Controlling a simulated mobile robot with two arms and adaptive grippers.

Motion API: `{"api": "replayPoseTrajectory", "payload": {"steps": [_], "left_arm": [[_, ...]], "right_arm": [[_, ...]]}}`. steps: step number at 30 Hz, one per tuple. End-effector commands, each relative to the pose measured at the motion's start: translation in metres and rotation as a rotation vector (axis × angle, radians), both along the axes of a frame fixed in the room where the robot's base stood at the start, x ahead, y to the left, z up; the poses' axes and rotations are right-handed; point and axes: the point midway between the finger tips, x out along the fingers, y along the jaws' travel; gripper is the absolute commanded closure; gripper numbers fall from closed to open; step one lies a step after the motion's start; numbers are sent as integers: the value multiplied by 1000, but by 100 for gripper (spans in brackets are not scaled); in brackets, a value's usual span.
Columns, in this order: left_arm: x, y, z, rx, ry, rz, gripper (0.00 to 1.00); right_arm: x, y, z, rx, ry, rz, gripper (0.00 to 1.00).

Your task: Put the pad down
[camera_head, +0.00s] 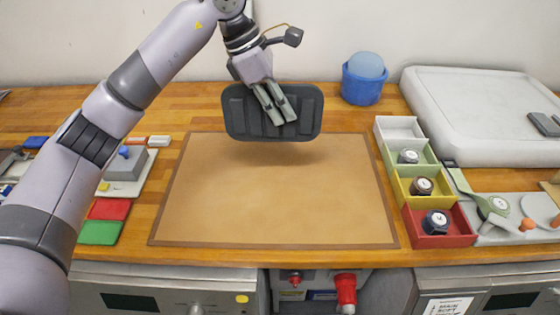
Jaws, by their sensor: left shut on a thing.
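The pad (240,115) is a dark grey rounded slab with ribs. My left gripper (277,112) is shut on it and holds it up with its broad face toward the camera. It hangs above the far edge of a tan mat (270,200) with a brown border, with a faint shadow below it. Whether its lower edge touches anything is hard to tell, but it looks apart from the mat. The gripper fingers cover part of the pad. My right gripper is not in view.
The mat is bare. To its right are small bins, white (398,128), green, yellow and red (440,226), some holding round items. A blue bucket (362,84) and large white case (480,115) stand behind. Red (110,209) and green (100,232) pieces lie left.

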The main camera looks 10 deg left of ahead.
Motion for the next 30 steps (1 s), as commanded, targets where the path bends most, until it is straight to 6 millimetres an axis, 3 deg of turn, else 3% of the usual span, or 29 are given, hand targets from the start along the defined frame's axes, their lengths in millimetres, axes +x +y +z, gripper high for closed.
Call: {"api": "replayPoseTrajectory", "payload": {"steps": [1,5,8,12,18,27,30], "left_arm": [[-1,1,-14,1,7,0,100],[-2,1,-49,1,7,0,100],[-1,0,-74,0,7,0,100],[-1,1,-102,0,4,1,100],[0,0,-118,0,1,2,100],[0,0,-156,-1,3,1,100],[0,1,-160,0,-1,0,100]], "right_arm": [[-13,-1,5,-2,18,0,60],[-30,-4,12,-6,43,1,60],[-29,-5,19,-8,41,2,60],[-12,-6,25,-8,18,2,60],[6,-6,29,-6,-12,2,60],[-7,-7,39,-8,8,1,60],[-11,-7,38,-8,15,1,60]]}}
